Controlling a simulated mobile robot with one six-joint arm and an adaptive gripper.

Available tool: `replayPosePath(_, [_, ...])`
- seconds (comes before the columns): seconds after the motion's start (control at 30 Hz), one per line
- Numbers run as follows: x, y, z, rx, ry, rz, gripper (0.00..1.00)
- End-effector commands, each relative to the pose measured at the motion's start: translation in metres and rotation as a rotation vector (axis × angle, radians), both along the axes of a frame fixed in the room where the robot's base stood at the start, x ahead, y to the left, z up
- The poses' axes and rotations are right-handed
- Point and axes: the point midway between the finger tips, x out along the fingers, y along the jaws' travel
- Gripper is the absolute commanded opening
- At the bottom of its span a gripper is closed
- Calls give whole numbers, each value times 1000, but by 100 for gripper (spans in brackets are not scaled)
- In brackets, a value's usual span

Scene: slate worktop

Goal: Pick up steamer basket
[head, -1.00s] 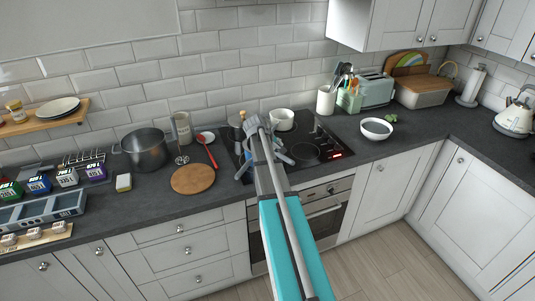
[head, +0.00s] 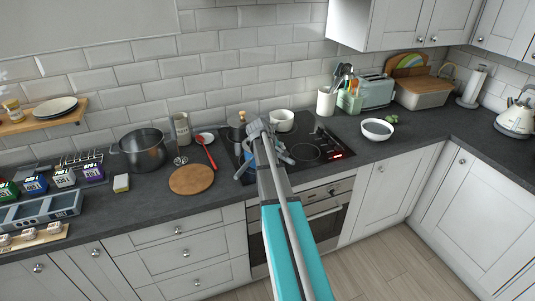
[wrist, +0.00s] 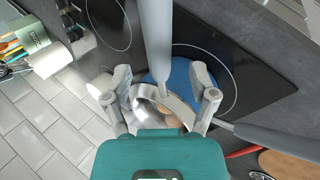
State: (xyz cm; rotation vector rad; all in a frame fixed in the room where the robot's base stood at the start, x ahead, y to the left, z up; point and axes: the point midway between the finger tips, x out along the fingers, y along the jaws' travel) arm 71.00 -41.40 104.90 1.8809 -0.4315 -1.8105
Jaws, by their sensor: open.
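A round blue thing (wrist: 185,76) on the black hob is probably the steamer basket, though its shape is mostly hidden. In the head view my arm covers most of it. My gripper (wrist: 160,98) is open above the hob, with one grey finger on each side of the picture's middle. The blue thing shows between and beyond the fingers. No contact can be made out. In the head view my gripper (head: 266,160) is largely hidden behind my arm. A steel pot with a brown knob (head: 238,126) stands behind it, partly hidden in the wrist view.
A white pot (head: 281,121) stands at the back of the hob (head: 325,150). A red spoon (head: 206,153), a round wooden board (head: 191,180) and a large steel pot (head: 143,151) lie to the left. A bowl (head: 377,129) stands to the right. The tiled wall is close behind.

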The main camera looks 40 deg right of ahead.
Motion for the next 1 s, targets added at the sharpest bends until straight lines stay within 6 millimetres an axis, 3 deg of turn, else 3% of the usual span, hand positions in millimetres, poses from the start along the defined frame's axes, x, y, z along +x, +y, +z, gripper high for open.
replayPosePath(0.1, [1,-6,-13,0,0,0,74])
replayPosePath(0.3, [2,-12,-20,0,1,1,74])
replayPosePath(0.93, [2,-13,-20,0,0,0,74])
replayPosePath(1.0, [2,-13,-20,0,0,0,65])
